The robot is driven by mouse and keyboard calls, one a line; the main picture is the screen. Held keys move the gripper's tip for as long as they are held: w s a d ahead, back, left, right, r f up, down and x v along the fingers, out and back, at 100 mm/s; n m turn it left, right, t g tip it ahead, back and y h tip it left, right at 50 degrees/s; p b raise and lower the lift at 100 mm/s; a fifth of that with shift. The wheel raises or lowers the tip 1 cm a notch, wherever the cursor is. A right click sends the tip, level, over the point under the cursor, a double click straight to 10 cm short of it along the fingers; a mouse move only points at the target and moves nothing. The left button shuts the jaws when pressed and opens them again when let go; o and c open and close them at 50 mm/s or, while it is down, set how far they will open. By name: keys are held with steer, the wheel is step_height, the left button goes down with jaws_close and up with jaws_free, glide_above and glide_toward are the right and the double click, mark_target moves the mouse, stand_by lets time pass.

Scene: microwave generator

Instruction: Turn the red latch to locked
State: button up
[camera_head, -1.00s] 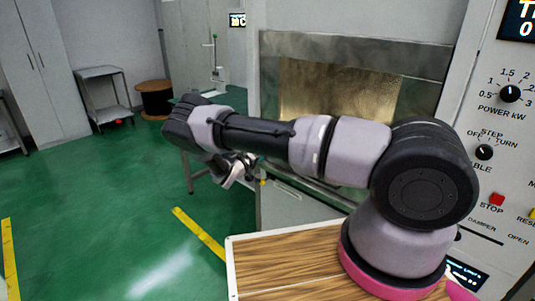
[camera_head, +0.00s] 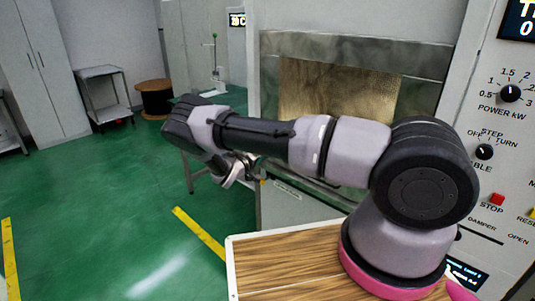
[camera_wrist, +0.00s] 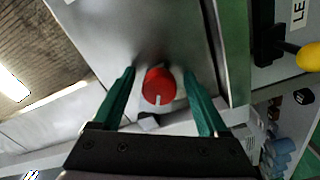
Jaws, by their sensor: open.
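The red latch (camera_wrist: 158,87) is a round red knob with a white mark on its lower edge, set on a grey metal panel in the wrist view. My gripper (camera_wrist: 160,88) has its two green fingers apart, one on each side of the knob, with visible gaps between them and it. How deep the fingertips reach along the knob is hard to tell. In the head view my gripper (camera_head: 240,170) is low at the left end of my arm, beside the cabinet front. The latch is not visible in the head view.
A black lever with a yellow ball end (camera_wrist: 309,57) is right of the panel in the wrist view. The cabinet's window (camera_head: 340,90) is behind my arm. A control panel with knobs (camera_head: 509,93) stands at the right. Green floor (camera_head: 120,210) is open at the left.

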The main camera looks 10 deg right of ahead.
steer(key=v, duration=1)
steer(key=shift+s+a, duration=0.2)
steer(key=shift+a, duration=0.1)
